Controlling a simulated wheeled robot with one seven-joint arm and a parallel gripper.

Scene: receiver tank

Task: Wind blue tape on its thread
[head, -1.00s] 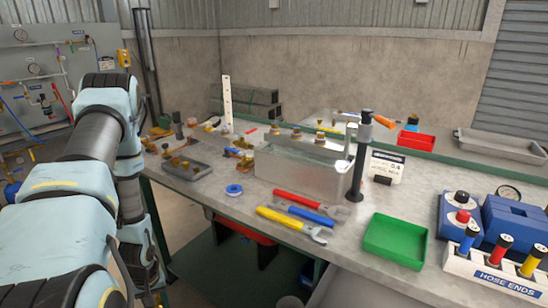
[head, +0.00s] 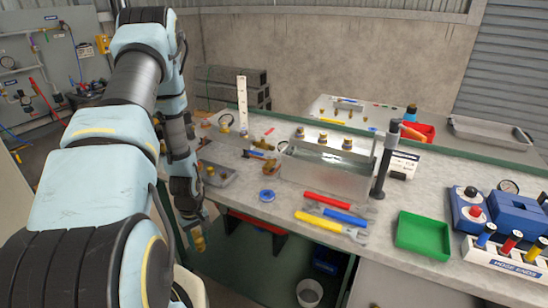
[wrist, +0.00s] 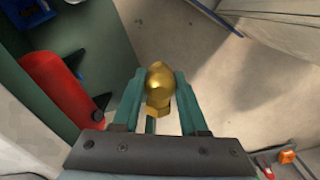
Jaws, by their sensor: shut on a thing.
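My gripper (wrist: 160,74) is shut on a brass fitting (wrist: 159,90), which stands between the two green fingers with a rounded top and a wider hex part lower down. Its thread cannot be made out. In the head view my gripper (head: 196,228) hangs low in front of the bench's left front edge, with the brass fitting (head: 198,243) at its lower end. The blue tape roll (head: 267,195) lies flat on the bench near the front edge, to the right of my gripper and apart from it.
A grey tray (head: 218,180) is behind my arm. Red, blue and yellow wrenches (head: 325,224) lie right of the tape. Behind them stands a water tank (head: 325,172) with brass fittings on top. A green tray (head: 422,234) is further right. A red cylinder (wrist: 58,92) is near my gripper.

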